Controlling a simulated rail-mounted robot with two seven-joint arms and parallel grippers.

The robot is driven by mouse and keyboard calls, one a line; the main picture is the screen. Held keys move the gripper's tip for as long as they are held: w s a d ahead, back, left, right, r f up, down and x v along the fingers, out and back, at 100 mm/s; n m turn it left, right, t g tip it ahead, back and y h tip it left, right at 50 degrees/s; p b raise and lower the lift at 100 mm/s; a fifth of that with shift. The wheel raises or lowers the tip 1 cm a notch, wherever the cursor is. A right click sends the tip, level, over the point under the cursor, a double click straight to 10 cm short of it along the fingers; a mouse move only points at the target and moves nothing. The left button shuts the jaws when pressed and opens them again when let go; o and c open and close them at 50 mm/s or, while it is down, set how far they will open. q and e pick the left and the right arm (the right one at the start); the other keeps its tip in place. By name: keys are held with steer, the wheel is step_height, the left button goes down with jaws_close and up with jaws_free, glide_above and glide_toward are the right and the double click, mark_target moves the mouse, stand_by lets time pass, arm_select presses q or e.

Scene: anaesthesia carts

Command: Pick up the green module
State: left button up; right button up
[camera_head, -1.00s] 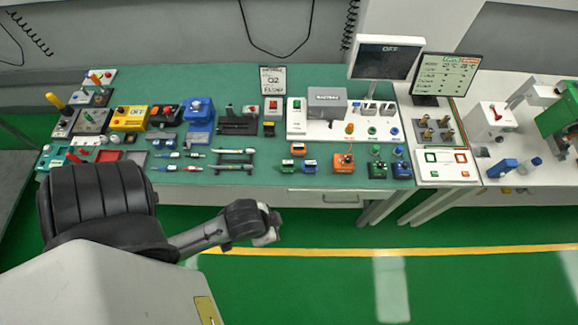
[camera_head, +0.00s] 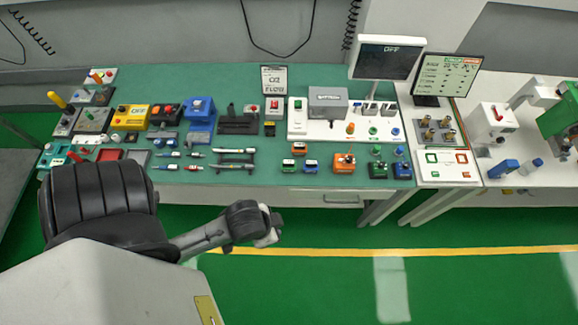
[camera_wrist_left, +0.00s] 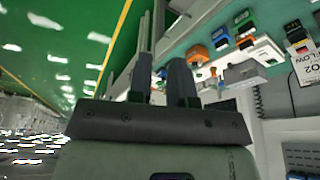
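Two green modules show in the head view: a small green module (camera_head: 289,166) toward the front middle of the green bench, and a dark-based module with a green top (camera_head: 377,169) further right, between an orange one and a blue one. I cannot tell which the task means. My left gripper (camera_head: 268,230) hangs over the floor in front of the bench, apart from both; its fingers are not clear there. In the left wrist view its two dark fingers (camera_wrist_left: 162,82) stand apart with nothing held between them. My right gripper is not in view.
The green bench (camera_head: 230,90) carries several small devices, pens and a sign. An orange module (camera_head: 344,164) and a blue module (camera_head: 402,170) stand near the front edge. White side tables adjoin on the right. The floor before the bench is clear.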

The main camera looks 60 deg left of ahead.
arm_select(q)
steer(key=o, duration=0.6)
steer(key=shift+a, duration=0.2)
steer(key=o, duration=0.5)
steer(key=shift+d, duration=0.1)
